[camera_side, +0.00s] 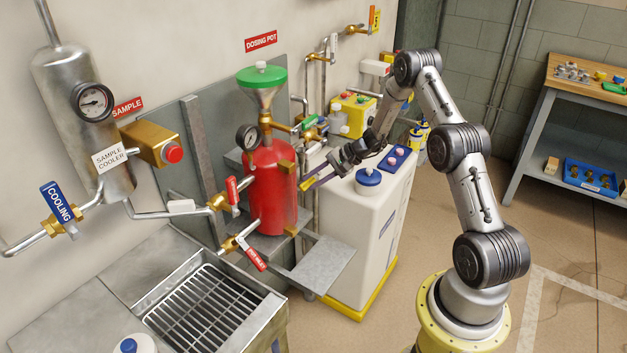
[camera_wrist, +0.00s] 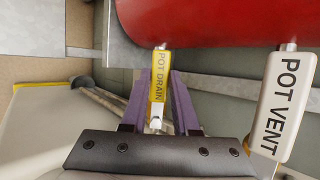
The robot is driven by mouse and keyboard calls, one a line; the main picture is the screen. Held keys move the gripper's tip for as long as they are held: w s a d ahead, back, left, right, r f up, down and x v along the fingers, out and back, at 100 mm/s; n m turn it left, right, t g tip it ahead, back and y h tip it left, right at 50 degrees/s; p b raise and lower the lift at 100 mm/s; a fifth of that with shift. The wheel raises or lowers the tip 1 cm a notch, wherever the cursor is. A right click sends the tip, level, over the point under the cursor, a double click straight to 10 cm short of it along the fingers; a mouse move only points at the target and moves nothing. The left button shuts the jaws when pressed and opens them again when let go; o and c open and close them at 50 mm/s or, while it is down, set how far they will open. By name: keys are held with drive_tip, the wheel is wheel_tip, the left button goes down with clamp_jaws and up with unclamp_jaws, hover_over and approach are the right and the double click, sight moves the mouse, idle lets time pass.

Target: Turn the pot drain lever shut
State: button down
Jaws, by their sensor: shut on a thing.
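The pot drain lever is a narrow yellow handle marked POT DRAIN (camera_wrist: 158,77), with a pale end. In the wrist view it points from the red dosing pot (camera_side: 268,190) down the picture, between my two purple fingers. My gripper (camera_wrist: 160,88) is shut on this lever, with one finger on each side. In the side view my gripper (camera_side: 322,174) is at the right of the red pot, and a small yellow piece (camera_side: 307,184) shows at its fingertips. The drain valve body behind the lever is hidden.
A white POT VENT lever (camera_wrist: 276,105) is close on the right in the wrist view. A white tank with a blue cap (camera_side: 368,178) stands below my gripper. A grey shelf (camera_side: 318,266) juts out under the pot. Open floor lies at the right.

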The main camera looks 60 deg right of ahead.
drive_tip(key=shift+s+n, duration=0.1)
drive_tip(key=shift+n, duration=0.2)
drive_tip(key=s+d+f+n+g+h, duration=0.3)
drive_tip(key=d+n+g+h, duration=0.1)
drive_tip(key=n, duration=1.1)
drive_tip(key=shift+s+d+f+n+h, duration=0.3)
drive_tip(key=shift+s+d+f+h, duration=0.1)
drive_tip(key=shift+d, duration=0.4)
idle(0.4)
drive_tip(key=c, duration=0.7)
unclamp_jaws()
drive_tip(key=shift+o, duration=0.2)
drive_tip(key=v, duration=1.4)
drive_tip(key=shift+f, duration=0.1)
